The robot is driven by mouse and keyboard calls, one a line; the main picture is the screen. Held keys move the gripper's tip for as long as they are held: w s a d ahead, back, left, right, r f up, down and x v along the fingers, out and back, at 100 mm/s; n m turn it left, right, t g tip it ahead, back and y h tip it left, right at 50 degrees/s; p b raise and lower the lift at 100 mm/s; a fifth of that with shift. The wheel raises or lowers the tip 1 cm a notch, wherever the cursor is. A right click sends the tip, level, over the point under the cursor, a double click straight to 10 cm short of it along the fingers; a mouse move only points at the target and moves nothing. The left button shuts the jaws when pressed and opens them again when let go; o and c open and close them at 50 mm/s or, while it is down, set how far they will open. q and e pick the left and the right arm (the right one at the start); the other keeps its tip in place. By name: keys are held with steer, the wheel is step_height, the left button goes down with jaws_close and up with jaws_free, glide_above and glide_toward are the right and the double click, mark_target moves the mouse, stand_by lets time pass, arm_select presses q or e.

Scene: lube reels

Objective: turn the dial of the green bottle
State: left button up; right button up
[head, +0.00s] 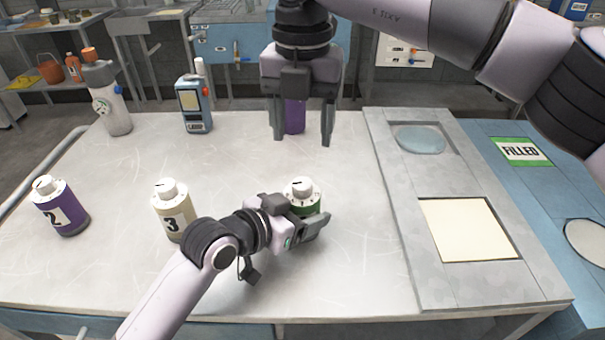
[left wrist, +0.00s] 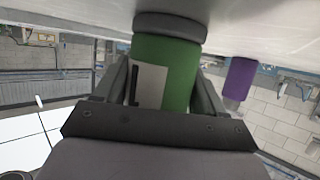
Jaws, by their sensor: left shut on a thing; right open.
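The green bottle (head: 304,203) stands on the table with a white cap and dial (head: 300,188) on top. My left gripper (head: 303,220) is shut around its body from the front left. In the left wrist view the green bottle (left wrist: 166,70) sits between the fingers, with part of a pale label showing. My right gripper (head: 304,138) is open above and behind the green bottle, its fingers pointing down. A purple bottle (head: 294,116) shows between and behind the right fingers. The dial's marks are too small to read.
A purple bottle marked 2 (head: 62,208) and a cream bottle marked 3 (head: 174,210) stand to the left. A spray bottle (head: 110,100) and a blue handheld device (head: 195,108) stand at the back. A grey raised panel (head: 400,180) and a FILLED sign (head: 522,151) lie to the right.

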mark_target(303, 182)
step_height(303, 182, down, 10)
steer(key=shift+r, duration=0.1)
stand_by(0.4)
steer(key=c, duration=1.1)
